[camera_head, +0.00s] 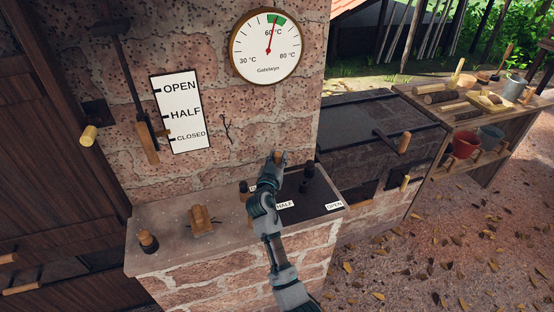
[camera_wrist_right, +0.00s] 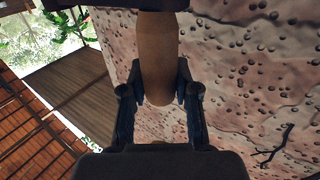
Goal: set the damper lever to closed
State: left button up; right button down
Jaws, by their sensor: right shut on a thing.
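My right gripper (camera_head: 276,166) is over the dark plate (camera_head: 315,190) on the brick counter. It is shut on an upright wooden handle (camera_head: 279,157). In the right wrist view the tan handle (camera_wrist_right: 158,60) sits between the two fingers. The plate's front edge has a HALF label (camera_head: 285,205) and an OPEN label (camera_head: 334,206). The handle is left of OPEN; my arm hides part of the plate and the handle's base. On the wall, a sign (camera_head: 183,90) reads OPEN, HALF, CLOSED. A black lever with a wooden grip (camera_head: 150,155) hangs beside its CLOSED line. My left gripper is not in view.
A wooden block (camera_head: 202,222) and a small dark-topped bottle (camera_head: 148,241) stand on the counter's left. A wooden shelf (camera_head: 470,120) with pots is at the right, beyond a dark stone box (camera_head: 370,125).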

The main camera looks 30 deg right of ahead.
jog(key=shift+f, duration=0.1)
jog(key=c, duration=1)
grip_release()
jog(key=shift+w, duration=0.1)
jog(key=shift+o, duration=0.9)
jog(key=shift+w+f, duration=0.1)
jog(key=shift+s+a, duration=0.3)
jog(key=v, duration=0.6)
jog(key=shift+s+a, duration=0.2)
jog(key=shift+a, duration=0.1)
